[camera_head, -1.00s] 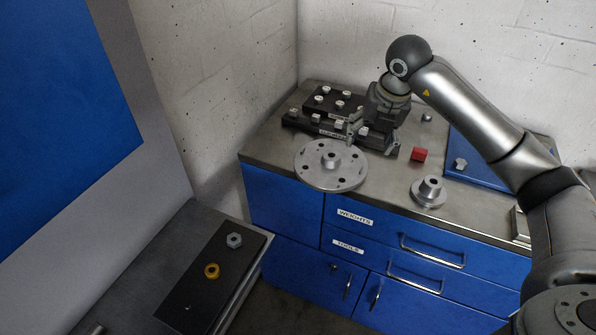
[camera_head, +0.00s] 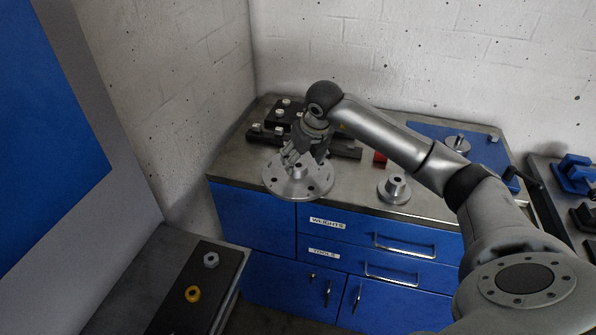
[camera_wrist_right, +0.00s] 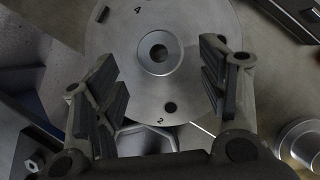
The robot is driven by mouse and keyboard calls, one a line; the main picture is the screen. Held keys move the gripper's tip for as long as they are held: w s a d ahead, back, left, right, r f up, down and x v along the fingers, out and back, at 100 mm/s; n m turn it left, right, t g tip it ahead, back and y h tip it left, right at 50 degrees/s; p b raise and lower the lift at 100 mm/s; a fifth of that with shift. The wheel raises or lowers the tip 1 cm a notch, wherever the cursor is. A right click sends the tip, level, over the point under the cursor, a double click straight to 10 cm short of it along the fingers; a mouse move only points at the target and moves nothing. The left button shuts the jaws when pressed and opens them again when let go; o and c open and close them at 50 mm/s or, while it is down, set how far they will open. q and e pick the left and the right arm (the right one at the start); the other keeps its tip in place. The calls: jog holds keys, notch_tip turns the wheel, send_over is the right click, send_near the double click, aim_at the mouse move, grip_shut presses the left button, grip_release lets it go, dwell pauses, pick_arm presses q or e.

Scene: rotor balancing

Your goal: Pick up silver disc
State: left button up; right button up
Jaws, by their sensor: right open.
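The silver disc (camera_head: 312,183) is round, with holes near its rim and a raised hub in the middle. It sits at the front left of the blue cabinet's top. In the right wrist view the disc (camera_wrist_right: 205,20) shows numbers 4 and 2, and its hub bore lies ahead between my fingers. My right gripper (camera_head: 293,158) is open and points down above the disc's hub. In the right wrist view its fingers (camera_wrist_right: 160,85) are spread apart with nothing between them but the view of the disc. I cannot tell whether they touch it. My left gripper is not in view.
A smaller silver flanged part (camera_head: 394,190) stands right of the disc. A red block (camera_head: 380,158) and a black weight rack (camera_head: 263,136) are behind. A blue plate (camera_head: 425,131) lies at the back right. A dark tray (camera_head: 180,322) with a yellow ring (camera_head: 192,294) is at lower left.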

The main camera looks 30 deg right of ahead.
aim_at(299, 162)
jog(key=shift+p+x, duration=0.4)
jog(key=shift+x, duration=1.5)
jog(key=shift+w, duration=0.1)
grip_shut()
jog(key=shift+w+r, duration=0.15)
jog(key=shift+r, duration=0.1)
